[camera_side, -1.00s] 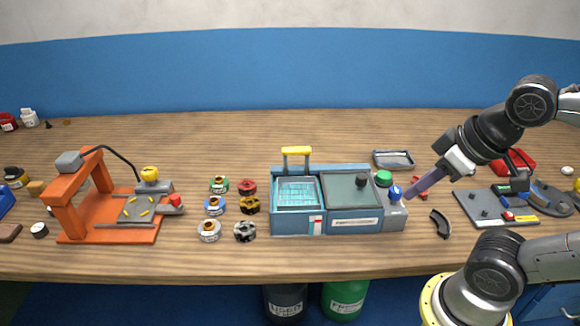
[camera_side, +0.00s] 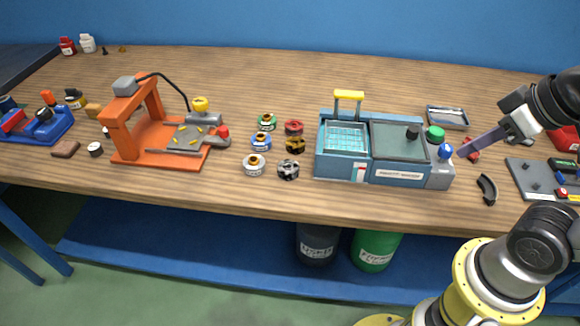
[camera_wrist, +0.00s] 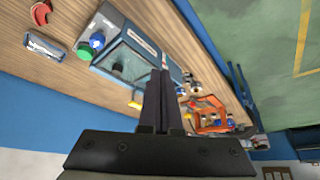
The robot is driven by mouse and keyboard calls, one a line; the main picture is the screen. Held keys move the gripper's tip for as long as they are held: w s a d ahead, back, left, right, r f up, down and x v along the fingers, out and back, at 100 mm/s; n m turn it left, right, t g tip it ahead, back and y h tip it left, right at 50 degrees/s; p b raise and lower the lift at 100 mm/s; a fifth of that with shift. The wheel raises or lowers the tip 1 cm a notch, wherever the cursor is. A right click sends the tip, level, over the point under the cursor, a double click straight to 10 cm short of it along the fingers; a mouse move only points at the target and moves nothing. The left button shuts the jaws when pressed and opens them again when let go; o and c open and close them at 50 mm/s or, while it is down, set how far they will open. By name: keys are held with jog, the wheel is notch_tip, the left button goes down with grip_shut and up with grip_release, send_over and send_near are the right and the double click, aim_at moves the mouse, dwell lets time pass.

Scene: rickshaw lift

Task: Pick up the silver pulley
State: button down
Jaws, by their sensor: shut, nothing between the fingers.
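The silver pulley (camera_side: 288,169) lies on the wooden bench at the front right of a small group of pulleys and spools, left of the blue washer machine. My gripper (camera_side: 461,155) is shut and empty, its long fingers pointing down and left, close to the blue knob at the machine's right end. It is well to the right of the pulley, with the machine between them. In the wrist view the shut fingers (camera_wrist: 160,76) stand in the middle, and they partly hide the bench; I cannot make out the silver pulley there.
The blue machine (camera_side: 345,171) has a raised yellow handle (camera_side: 348,95). A gold pulley (camera_side: 295,146), a red pulley (camera_side: 294,128) and a pale spool (camera_side: 254,164) crowd the silver one. An orange stand (camera_side: 128,140) is further left.

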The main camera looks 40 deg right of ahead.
grip_release()
dwell(0.6)
